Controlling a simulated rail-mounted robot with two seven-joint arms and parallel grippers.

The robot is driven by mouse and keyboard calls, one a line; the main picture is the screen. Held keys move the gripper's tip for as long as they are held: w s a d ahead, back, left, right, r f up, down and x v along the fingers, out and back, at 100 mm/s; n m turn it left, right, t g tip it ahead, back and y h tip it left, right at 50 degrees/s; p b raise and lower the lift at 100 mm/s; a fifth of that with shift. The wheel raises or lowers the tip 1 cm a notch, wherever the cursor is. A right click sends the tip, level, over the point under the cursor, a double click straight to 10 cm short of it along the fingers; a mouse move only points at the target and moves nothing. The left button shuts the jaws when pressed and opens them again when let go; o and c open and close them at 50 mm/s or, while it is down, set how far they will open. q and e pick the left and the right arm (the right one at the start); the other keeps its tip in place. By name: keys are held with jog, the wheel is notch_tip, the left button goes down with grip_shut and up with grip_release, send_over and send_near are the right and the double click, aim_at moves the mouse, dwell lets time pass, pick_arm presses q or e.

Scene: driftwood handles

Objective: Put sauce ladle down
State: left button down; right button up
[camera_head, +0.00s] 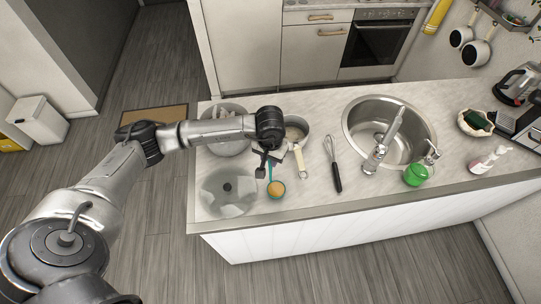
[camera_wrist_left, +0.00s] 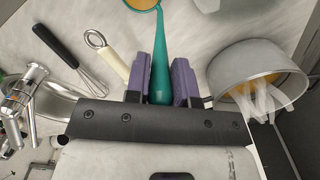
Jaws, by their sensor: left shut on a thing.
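The sauce ladle (camera_head: 276,188) has a teal handle and a round bowl with orange-yellow contents. My left gripper (camera_head: 268,166) is above the counter's left part in the head view, with the bowl just in front of it. In the left wrist view, the purple-padded fingers of my left gripper (camera_wrist_left: 162,80) are shut on the teal handle of the ladle (camera_wrist_left: 161,60). The bowl is cut off by the top edge there. I cannot tell whether the bowl touches the counter. My right gripper is not in view.
A glass lid (camera_head: 222,205) lies at the counter's front left. A pan with a cream handle (camera_head: 300,160) stands behind the ladle. A black-handled whisk (camera_head: 337,178), the sink (camera_head: 352,125) and a green container (camera_head: 415,175) are to the right.

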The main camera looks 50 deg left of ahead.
pick_arm(q)
jog(key=shift+f, duration=0.15)
jog(key=c, duration=1)
grip_release()
